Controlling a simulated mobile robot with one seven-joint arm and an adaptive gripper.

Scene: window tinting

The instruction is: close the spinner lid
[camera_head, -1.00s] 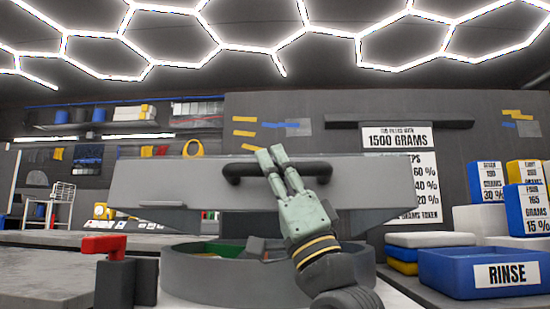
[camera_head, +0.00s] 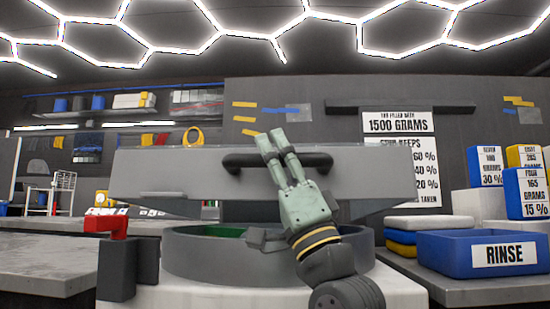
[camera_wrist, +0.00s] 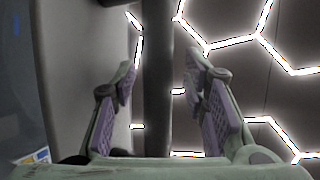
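The spinner lid (camera_head: 165,172) is a wide grey slab, raised above the round grey spinner tub (camera_head: 205,258), with a gap between them. A dark bar handle (camera_head: 236,162) runs across the lid's front face. My gripper (camera_head: 270,136) reaches up from below at the handle, its fingers crossing the bar near the middle. In the wrist view the dark bar (camera_wrist: 156,80) passes between the two fingers of my gripper (camera_wrist: 158,84), with visible space on both sides. The gripper is open around the handle. Part of the tub's green inside shows under the lid; my wrist hides some of the rim.
A red-topped dark block (camera_head: 115,250) stands at the tub's left, beside a grey counter (camera_head: 45,262). At right, a blue RINSE bin (camera_head: 450,252) and a stack of coloured pads (camera_head: 405,237) sit on another counter. Labelled boxes (camera_head: 527,195) stand behind.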

